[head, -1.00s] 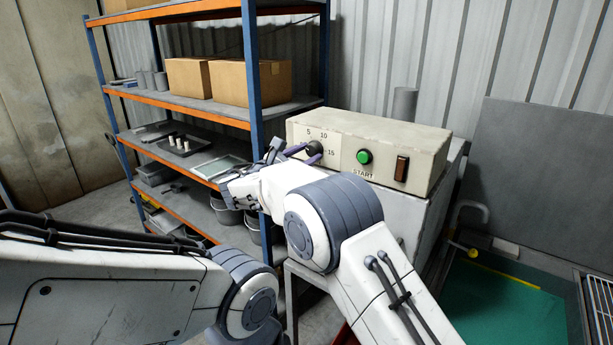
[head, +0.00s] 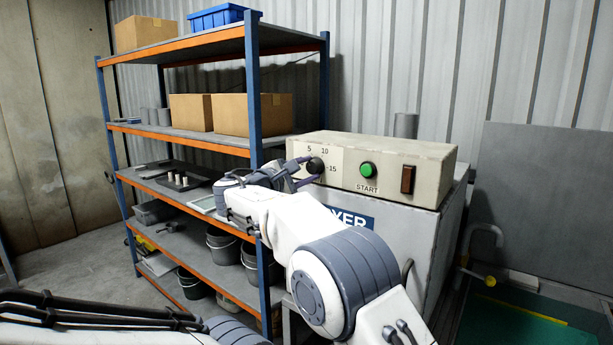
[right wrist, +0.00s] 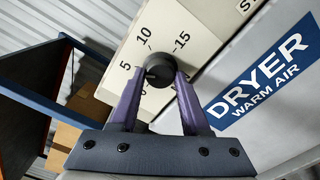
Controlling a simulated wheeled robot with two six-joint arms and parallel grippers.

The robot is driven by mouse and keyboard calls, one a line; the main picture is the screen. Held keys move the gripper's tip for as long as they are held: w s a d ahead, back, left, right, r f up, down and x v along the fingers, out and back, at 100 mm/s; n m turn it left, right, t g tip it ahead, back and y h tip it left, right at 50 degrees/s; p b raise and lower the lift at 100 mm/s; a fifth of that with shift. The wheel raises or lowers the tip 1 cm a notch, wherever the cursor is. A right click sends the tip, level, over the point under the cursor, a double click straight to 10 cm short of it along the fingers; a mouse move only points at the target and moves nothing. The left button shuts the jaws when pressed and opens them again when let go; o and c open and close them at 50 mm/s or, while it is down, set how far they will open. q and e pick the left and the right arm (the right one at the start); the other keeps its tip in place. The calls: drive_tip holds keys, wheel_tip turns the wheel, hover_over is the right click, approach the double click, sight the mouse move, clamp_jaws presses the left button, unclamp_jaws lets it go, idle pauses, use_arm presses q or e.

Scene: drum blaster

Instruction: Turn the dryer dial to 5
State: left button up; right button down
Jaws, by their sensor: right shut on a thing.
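The dryer control box (head: 430,160) is a cream box with a round black dial (head: 316,165) on the left of its front. Numbers 5, 10 and 15 stand around the dial. In the right wrist view the dial (right wrist: 160,70) sits between the two purple fingers of my right gripper (right wrist: 158,82), which is shut on it. A small pale mark on the dial's left side points roughly toward the 5. In the head view my right gripper (head: 308,172) reaches the dial from the left. My left gripper is out of view; only part of my left arm shows.
A green START button (head: 368,170) and a brown switch (head: 408,179) are right of the dial. A blue and orange shelf rack (head: 252,90) with boxes and buckets stands close on the left. A blue DRYER label (right wrist: 262,75) is below the panel.

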drive_tip(key=shift+f, duration=0.1)
idle(0.3)
drive_tip(key=shift+c, duration=1.9)
unclamp_jaws()
drive_tip(key=shift+s, duration=0.1)
drive_tip(key=shift+s+a, duration=0.25)
drive_tip(key=b+v, duration=0.3)
drive_tip(key=v, duration=0.6)
drive_tip(key=shift+s+a, duration=0.2)
drive_tip(key=shift+s, duration=0.1)
